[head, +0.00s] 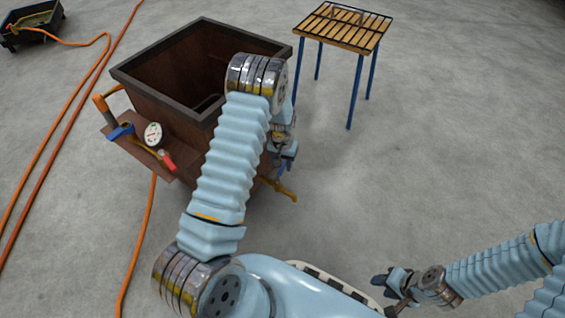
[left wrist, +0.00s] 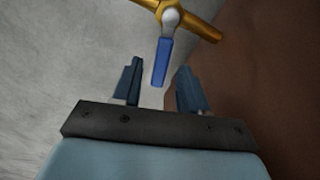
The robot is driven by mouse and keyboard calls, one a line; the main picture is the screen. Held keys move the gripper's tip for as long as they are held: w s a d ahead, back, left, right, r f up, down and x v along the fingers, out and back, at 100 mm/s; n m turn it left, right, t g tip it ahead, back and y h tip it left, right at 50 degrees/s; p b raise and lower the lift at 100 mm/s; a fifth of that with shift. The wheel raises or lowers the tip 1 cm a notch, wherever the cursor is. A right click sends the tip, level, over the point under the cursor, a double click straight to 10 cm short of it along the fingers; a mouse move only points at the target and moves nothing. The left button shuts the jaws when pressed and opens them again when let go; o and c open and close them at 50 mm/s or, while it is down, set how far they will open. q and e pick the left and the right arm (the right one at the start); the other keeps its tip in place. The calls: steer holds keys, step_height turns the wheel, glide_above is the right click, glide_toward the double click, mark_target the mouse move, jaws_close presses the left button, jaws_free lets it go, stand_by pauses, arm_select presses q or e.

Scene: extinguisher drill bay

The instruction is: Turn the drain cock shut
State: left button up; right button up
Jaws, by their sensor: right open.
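The drain cock (left wrist: 172,17) is brass-yellow with a pale hub and a blue lever (left wrist: 160,62) in the left wrist view. The lever points down the picture toward my left gripper (left wrist: 158,75). That gripper is open, one dark finger on each side of the lever's end, with gaps visible on both sides. How deep the lever sits between the fingers is unclear. In the head view the yellow cock (head: 284,190) sticks out low from the tank, and my left gripper (head: 285,160) largely hides its lever. My right gripper (head: 385,288) is open and empty at lower right.
The open brown tank (head: 160,75) has a dark rim. Its side shelf carries a gauge (head: 153,134), a blue handle (head: 121,131) and a red handle (head: 167,161). Orange hoses (head: 65,120) lie at left. A slatted table (head: 343,27) stands behind. The floor at right is clear.

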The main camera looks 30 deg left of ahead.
arm_select(q)
jaws_close()
steer(key=shift+d+f+m, duration=0.1)
steer(key=shift+d+m, duration=0.2)
steer(key=shift+m, duration=0.3)
steer(key=shift+d+m+b, duration=0.3)
steer(key=shift+d+m, duration=0.15)
steer(key=shift+m, duration=0.55)
jaws_free()
step_height(320, 180, up, 14)
steer(key=p, duration=0.2)
steer(key=shift+p, duration=0.3)
